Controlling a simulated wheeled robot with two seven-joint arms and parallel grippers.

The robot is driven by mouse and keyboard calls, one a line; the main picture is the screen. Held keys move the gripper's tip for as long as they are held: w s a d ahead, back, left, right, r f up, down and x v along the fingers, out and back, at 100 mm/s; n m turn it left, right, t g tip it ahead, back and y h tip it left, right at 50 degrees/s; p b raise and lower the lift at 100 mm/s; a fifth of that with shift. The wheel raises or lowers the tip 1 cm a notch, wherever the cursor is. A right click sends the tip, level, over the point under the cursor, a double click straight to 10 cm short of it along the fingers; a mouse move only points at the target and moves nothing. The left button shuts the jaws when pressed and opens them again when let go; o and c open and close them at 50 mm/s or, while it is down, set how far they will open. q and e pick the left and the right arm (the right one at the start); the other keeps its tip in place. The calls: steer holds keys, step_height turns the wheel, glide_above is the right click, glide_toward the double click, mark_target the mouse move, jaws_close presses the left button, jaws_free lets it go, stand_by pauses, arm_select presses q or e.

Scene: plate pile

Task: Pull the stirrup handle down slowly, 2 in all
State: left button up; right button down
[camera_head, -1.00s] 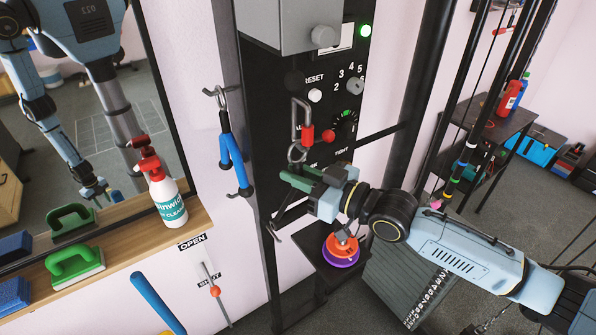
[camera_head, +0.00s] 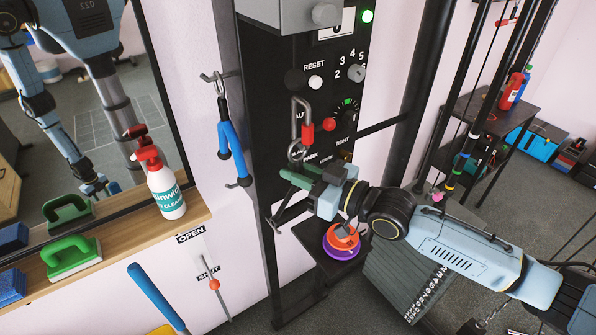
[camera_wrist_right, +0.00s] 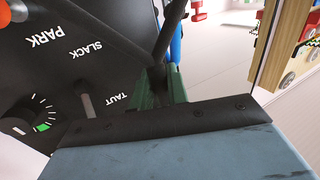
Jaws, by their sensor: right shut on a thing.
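The black stirrup handle (camera_head: 284,216) hangs beside the black panel, below a ring (camera_head: 297,151) and a grey and red snap hook (camera_head: 302,122). My right gripper (camera_head: 298,178), with green fingers, is shut on the top of the stirrup handle. In the right wrist view the green fingers (camera_wrist_right: 160,91) close around the joint where its dark bars (camera_wrist_right: 173,32) meet. The fingers hide the exact contact. My left gripper is not directly in view; a mirror at left shows a reflected arm.
Orange and purple discs (camera_head: 343,245) lie on a low dark stand below my gripper. A blue hook handle (camera_head: 231,150) hangs at left. A shelf (camera_head: 105,250) holds a spray bottle (camera_head: 166,188) and brushes.

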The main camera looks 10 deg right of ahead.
mark_target(298, 206)
steer(key=shift+f+b, duration=0.5)
steer(key=shift+f, duration=0.75)
steer(key=shift+f+b, duration=0.85)
steer(key=shift+f, duration=0.35)
steer(key=shift+f+b, duration=0.85)
steer(key=shift+f, duration=0.4)
